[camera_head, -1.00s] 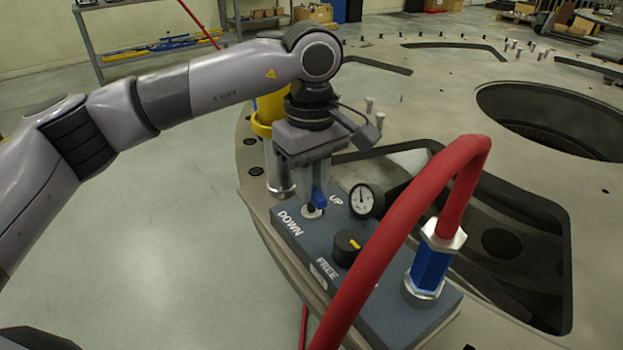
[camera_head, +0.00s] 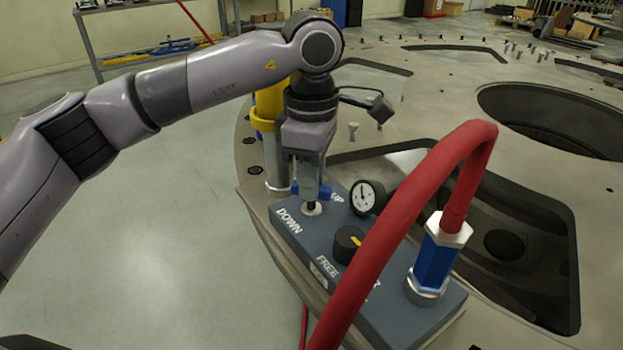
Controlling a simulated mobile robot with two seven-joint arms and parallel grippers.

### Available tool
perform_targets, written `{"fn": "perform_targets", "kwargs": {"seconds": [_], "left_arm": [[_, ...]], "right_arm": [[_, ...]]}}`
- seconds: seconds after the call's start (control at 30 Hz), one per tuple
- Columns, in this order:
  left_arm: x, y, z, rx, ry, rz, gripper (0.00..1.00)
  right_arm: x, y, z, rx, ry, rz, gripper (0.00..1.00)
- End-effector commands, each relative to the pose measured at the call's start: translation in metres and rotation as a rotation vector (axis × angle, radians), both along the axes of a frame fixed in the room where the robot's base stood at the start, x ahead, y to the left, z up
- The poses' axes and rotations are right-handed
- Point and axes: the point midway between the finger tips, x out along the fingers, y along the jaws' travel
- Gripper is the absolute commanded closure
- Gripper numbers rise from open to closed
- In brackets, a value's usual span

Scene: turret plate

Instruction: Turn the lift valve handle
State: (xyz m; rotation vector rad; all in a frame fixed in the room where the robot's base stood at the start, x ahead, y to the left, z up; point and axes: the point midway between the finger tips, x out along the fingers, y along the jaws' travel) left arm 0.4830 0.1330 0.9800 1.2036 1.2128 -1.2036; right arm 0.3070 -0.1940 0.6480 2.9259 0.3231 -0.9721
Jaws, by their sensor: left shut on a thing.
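The blue lift valve handle (camera_head: 296,187) sits on a silver stem (camera_head: 311,208) on the grey control box, between the DOWN and UP labels. My left gripper (camera_head: 311,190) points down from above and is shut on the handle. Blue ends of the handle stick out to the left and right of the fingers; its middle is hidden by them. The UP label is partly covered. My right gripper is not in view.
A thick red hose (camera_head: 405,207) arches from the fitting across the box front. A yellow-topped cylinder (camera_head: 266,122) stands close behind the gripper.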

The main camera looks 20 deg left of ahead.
Motion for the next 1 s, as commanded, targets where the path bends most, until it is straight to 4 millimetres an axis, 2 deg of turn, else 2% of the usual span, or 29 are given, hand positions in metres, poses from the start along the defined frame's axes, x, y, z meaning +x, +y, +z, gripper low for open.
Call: {"fn": "perform_targets", "kwargs": {"seconds": [0.6, 1.0], "left_arm": [[0.0007, 0.0002, 0.0013, -0.003, -0.004, 0.580, 1.00], [0.0007, 0.0003, 0.0018, -0.003, -0.004, 0.838, 1.00]], "right_arm": [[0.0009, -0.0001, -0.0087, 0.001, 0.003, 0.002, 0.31], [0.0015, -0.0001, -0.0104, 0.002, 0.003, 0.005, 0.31]]}}
